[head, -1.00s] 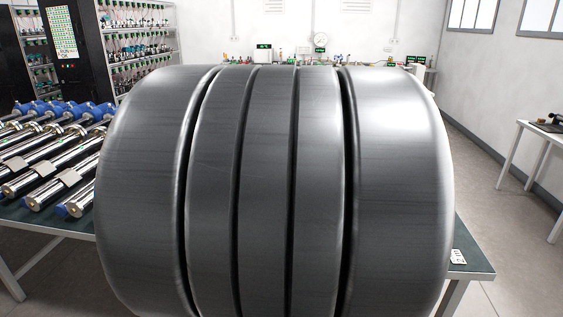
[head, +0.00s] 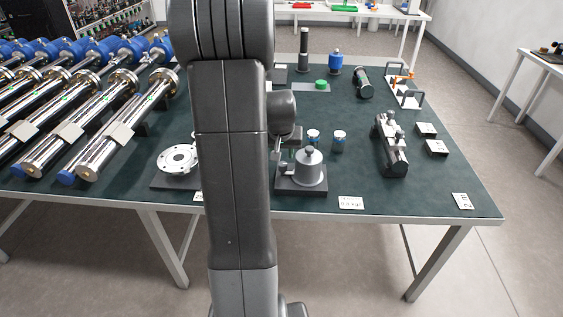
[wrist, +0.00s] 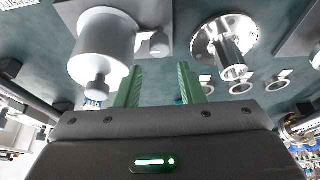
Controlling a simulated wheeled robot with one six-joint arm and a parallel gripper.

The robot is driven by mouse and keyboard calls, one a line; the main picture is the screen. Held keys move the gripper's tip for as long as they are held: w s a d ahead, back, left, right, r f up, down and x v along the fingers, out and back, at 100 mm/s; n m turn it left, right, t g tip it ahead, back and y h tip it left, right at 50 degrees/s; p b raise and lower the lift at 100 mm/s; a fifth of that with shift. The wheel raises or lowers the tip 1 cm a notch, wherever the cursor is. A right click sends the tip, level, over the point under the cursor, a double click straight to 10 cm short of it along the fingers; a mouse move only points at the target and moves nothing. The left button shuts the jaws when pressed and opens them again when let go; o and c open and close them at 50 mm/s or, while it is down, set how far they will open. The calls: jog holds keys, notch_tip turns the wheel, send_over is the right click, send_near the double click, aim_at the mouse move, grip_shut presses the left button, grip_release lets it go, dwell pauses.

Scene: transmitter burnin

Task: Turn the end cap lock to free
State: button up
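My gripper (wrist: 157,88) is open in the wrist view, its two green fingers apart with nothing visible between them. A grey cylinder with a small knob (wrist: 104,45) is just left of the fingers there. In the head view a grey cylinder with a top knob (head: 308,170) stands on a dark base right of my arm, which hides the gripper and part of the table. I cannot tell which part is the end cap lock, or whether it is locked or free.
Chrome tubes with blue ends (head: 110,140) fill the left of the dark green table (head: 340,110). A white flanged disc (head: 178,158) sits left of my arm. A metal flanged stem (wrist: 228,45) is right of the fingers.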

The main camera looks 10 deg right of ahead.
aim_at(283, 164)
jog(key=x, duration=0.7)
jog(key=shift+f, duration=0.1)
jog(key=c, duration=0.7)
